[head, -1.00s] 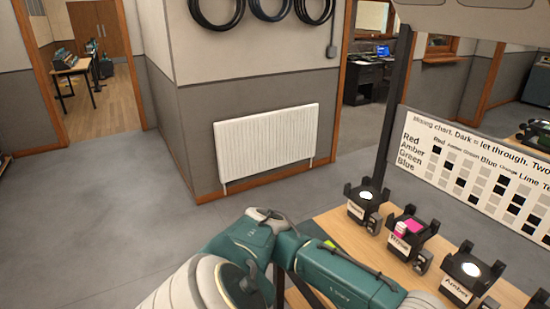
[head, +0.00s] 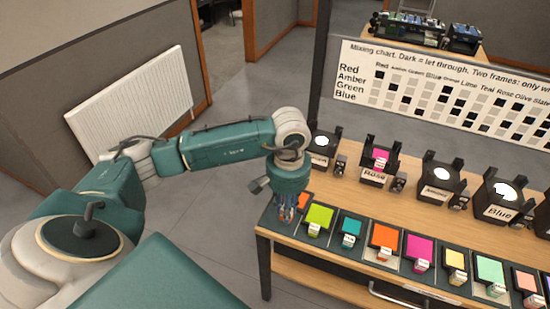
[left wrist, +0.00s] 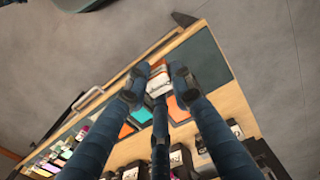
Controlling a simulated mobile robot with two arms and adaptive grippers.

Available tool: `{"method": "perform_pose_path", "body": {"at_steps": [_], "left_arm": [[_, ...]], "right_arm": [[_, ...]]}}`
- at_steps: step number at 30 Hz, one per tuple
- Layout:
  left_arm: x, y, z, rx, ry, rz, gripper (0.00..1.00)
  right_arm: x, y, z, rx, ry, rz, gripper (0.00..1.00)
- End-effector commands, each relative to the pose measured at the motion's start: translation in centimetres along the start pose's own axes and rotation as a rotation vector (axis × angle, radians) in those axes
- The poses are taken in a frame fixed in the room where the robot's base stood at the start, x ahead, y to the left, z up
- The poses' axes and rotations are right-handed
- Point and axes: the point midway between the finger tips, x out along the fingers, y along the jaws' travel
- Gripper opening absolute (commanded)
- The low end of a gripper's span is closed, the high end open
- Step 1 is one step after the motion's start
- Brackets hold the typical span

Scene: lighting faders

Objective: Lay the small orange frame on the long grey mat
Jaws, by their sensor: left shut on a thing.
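My left gripper (head: 285,212) is at the left end of the table, above the front row. In the left wrist view its fingers (left wrist: 156,86) are shut on a small piece with a white label and orange edge, which looks like the small orange frame (left wrist: 159,72). An orange patch (head: 304,201) shows beside the gripper in the head view; the rest is hidden. The long grey mat (left wrist: 207,60) runs along the table's front edge, its bare end beside the fingers. I cannot tell whether the held piece touches it. My right gripper is not in view.
Lime (head: 318,217), teal (head: 350,228), orange (head: 385,238) and pink (head: 419,250) frames lie along the front edge, with more to the right. Several black lamp stands, including Rose (head: 378,160), stand behind them. A mixing chart (head: 440,95) rises at the back.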

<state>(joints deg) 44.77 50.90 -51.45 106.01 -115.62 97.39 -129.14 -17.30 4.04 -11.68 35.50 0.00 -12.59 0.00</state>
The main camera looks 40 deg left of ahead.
Motion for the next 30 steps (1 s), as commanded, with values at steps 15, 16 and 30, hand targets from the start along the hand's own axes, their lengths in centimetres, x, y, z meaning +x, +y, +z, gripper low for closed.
{"method": "perform_pose_path", "body": {"at_steps": [15,16,30], "left_arm": [[-3.8,-4.7,-6.6,-0.077,-0.003,-0.001,0.00],[-3.6,-4.7,-6.6,-0.077,-0.003,-0.001,0.00],[1.2,-4.7,-6.5,-0.078,-0.001,-0.002,0.00]], "right_arm": [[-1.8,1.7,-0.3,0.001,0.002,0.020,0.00],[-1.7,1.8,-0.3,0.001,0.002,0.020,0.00],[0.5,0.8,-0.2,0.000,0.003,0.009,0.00]]}}
